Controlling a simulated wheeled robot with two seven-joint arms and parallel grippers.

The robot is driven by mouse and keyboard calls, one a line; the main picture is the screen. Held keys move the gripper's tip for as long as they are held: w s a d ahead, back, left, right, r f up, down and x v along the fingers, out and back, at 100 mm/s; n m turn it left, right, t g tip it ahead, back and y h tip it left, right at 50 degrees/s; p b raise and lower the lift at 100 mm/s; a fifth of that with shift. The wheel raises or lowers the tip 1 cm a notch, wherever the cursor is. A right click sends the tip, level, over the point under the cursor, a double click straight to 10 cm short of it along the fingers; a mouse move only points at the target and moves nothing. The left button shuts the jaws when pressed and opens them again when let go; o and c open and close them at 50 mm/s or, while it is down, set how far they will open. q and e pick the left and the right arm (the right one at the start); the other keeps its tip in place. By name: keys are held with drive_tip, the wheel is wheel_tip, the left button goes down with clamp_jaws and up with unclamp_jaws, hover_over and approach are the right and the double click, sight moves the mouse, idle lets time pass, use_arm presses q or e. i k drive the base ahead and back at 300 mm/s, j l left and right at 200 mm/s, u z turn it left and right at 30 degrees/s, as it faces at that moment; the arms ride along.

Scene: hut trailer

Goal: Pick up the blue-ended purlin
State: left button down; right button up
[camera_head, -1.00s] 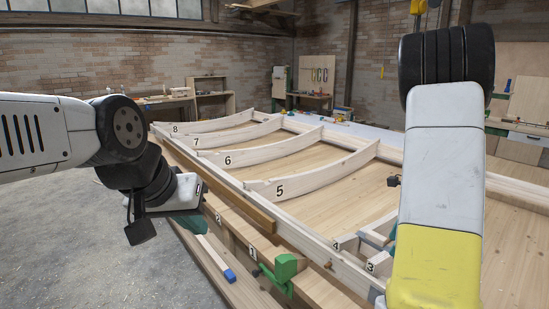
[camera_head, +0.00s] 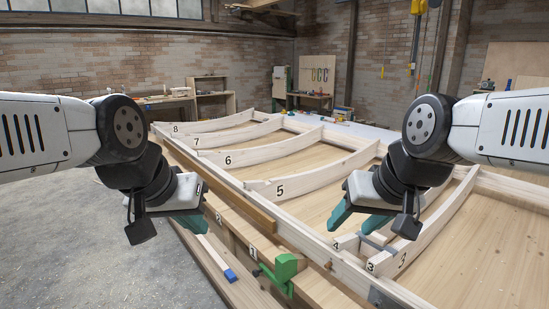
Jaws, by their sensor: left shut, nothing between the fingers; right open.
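The blue-ended purlin (camera_head: 215,257) is a pale timber strip lying low on the bench's near left side. Its blue end (camera_head: 230,276) points toward me, and its far part is hidden behind my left gripper. My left gripper (camera_head: 197,224) is shut and empty, with teal fingers pointing down. In the picture it overlaps the far part of the purlin; I cannot tell its height above it. My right gripper (camera_head: 354,223) is open and empty over the frame, near the ribs marked 3 and 4, well to the right of the purlin.
A large timber frame with curved numbered ribs, such as rib 5 (camera_head: 315,176), fills the bench. A brown beam (camera_head: 232,199) runs along its left side. A green clamp (camera_head: 285,268) stands right of the purlin's blue end. Concrete floor (camera_head: 80,240) at left is clear.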

sight(231, 277)
drive_tip(key=i+j+z, duration=0.15)
drive_tip(key=j, duration=0.35)
drive_tip(key=i+j+z, duration=0.2)
drive_tip(key=j, duration=0.3)
drive_tip(key=i+j+z, duration=0.15)
drive_tip(key=i+j, duration=0.15)
drive_tip(key=j, duration=0.25)
drive_tip(key=i+j+z, duration=0.2)
drive_tip(key=j, duration=0.35)
drive_tip(key=j+z, duration=0.15)
drive_tip(key=j, duration=0.45)
drive_tip(key=i+j+z, duration=0.2)
drive_tip(key=j, duration=0.4)
drive_tip(key=k, duration=0.05)
